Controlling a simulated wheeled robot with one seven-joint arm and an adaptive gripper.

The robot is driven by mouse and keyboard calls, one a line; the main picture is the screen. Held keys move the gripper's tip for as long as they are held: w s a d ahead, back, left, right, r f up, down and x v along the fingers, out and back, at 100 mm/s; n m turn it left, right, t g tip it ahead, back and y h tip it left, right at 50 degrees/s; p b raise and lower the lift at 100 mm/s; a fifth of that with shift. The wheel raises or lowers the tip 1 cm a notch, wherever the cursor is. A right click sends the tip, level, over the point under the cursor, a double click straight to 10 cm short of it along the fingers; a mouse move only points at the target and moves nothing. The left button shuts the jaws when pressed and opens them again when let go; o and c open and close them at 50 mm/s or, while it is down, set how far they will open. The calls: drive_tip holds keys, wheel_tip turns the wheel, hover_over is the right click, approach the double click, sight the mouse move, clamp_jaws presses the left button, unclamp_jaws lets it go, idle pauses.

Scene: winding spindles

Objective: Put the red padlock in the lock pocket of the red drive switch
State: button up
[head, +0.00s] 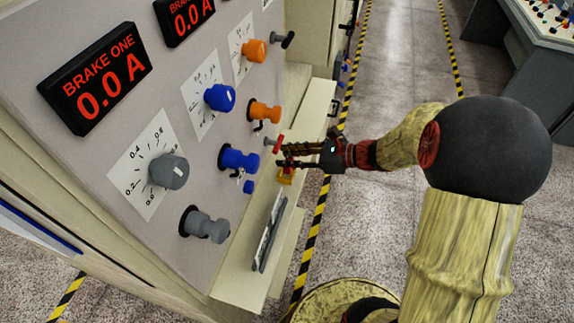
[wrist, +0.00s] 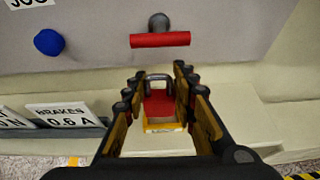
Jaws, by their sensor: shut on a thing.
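The red padlock (wrist: 160,104) sits between the fingers of my gripper (wrist: 158,84), with its dark shackle toward the panel and a yellow band at its near end. My gripper is shut on it. The red drive switch (wrist: 160,40) is a red crossbar on a grey stem, ahead of and above the padlock in the wrist view. It also shows in the head view (head: 277,144), partly beside my fingers. I cannot make out its lock pocket.
A blue knob (wrist: 48,42) is left of the switch. Below the panel runs a cream ledge (head: 240,290) with a dark rail of label plates (head: 270,235). Blue, orange and grey knobs stick out of the panel.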

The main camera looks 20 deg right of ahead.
drive_tip(key=shift+w+a+f, duration=0.1)
drive_tip(key=shift+w+f, duration=0.05)
drive_tip(key=shift+f, duration=0.15)
drive_tip(key=shift+w+f+b, duration=0.2)
drive_tip(key=shift+f+b, duration=0.6)
drive_tip(key=shift+f, duration=0.85)
drive_tip(key=shift+f, duration=0.1)
drive_tip(key=o, duration=1.2)
